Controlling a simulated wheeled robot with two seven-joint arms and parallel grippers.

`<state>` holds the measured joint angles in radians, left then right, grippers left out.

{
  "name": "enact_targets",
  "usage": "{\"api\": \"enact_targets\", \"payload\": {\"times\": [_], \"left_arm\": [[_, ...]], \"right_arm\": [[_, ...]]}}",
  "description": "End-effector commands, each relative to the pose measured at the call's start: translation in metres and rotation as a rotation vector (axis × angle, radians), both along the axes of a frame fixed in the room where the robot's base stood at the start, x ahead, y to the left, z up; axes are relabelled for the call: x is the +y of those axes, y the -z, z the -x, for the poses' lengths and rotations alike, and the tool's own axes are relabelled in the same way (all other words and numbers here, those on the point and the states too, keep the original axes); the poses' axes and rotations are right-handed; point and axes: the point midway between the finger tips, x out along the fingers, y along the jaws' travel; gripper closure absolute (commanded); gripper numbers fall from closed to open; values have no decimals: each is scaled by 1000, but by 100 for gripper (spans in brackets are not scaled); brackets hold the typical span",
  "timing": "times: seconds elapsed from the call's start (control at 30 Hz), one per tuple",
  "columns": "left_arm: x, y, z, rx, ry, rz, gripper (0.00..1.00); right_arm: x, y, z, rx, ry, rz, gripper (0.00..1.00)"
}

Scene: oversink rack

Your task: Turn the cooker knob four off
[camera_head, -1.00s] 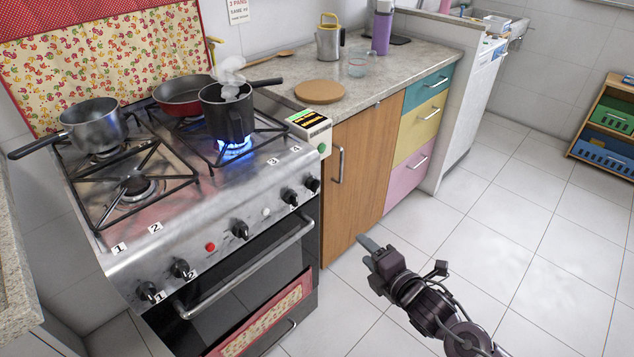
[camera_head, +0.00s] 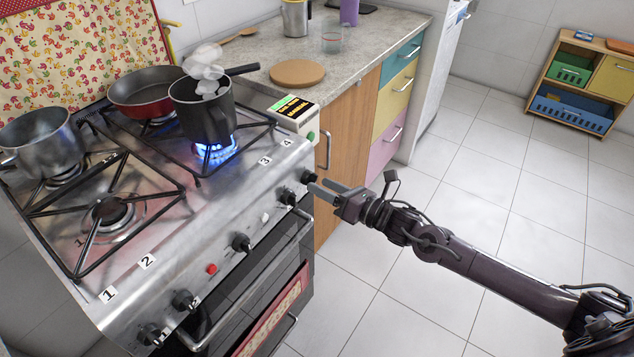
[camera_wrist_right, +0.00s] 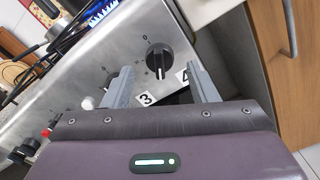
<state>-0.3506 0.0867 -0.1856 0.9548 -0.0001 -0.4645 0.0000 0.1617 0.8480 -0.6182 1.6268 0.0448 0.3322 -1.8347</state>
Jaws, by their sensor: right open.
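Knob four (camera_head: 307,176) is a black round knob at the right end of the cooker's front panel (camera_head: 225,235). In the right wrist view, knob four (camera_wrist_right: 158,58) shows just beyond the fingers, with a white label 4 beside it. A light line on its face points roughly downward in that view. My right gripper (camera_head: 318,188) is open and empty, its fingertips close to the knob; contact cannot be told. Blue flame (camera_head: 216,152) burns under a black pot (camera_head: 203,112). My left gripper is out of view.
Knob three (camera_head: 288,197) sits close to knob four. The oven handle (camera_head: 265,265) runs below the knobs. A grey pot (camera_head: 42,140) and red pan (camera_head: 150,92) stand on the hob. A wooden cabinet (camera_head: 345,135) adjoins the cooker; the tiled floor is clear.

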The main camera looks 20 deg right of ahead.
Motion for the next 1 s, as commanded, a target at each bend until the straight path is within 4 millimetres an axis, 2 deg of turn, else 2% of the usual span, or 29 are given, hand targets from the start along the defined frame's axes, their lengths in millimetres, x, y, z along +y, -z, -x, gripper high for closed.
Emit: {"api": "enact_targets", "payload": {"times": [0.2,0.5,0.83,1.0], "left_arm": [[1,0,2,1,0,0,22],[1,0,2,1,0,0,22],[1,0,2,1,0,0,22],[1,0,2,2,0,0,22]], "right_arm": [[12,0,-16,1,1,-2,47],[13,0,-17,2,0,0,48],[13,0,-17,2,0,-1,91],[13,0,-17,8,1,-8,91]]}}
